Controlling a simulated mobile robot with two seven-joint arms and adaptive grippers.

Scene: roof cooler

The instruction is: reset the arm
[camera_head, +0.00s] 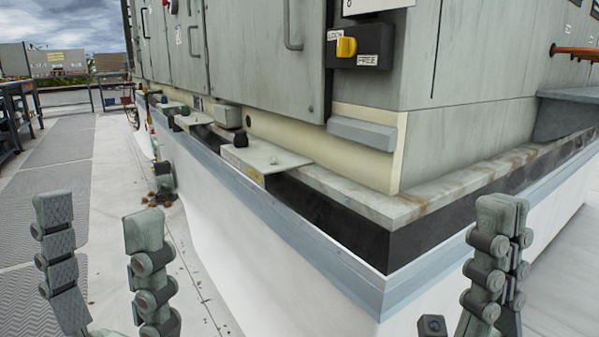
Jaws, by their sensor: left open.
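My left gripper (98,220) is at the lower left, its two jointed grey-green fingers pointing up and standing apart. Nothing is between them, and walkway floor shows through the gap. My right gripper (508,214) is at the lower right, also pointing up. It is seen nearly side-on, with one finger overlapping the other, so the gap between them cannot be judged. No held object shows in it. Both grippers appear in front of the cooler unit (262,65), with no visible contact. The arms behind the grippers are mostly out of view.
The cooler unit stands on a white curb (225,230) with a metal edge, its corner pointing towards me. A walkway (62,165) runs along the left, beside a dark rack (18,108).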

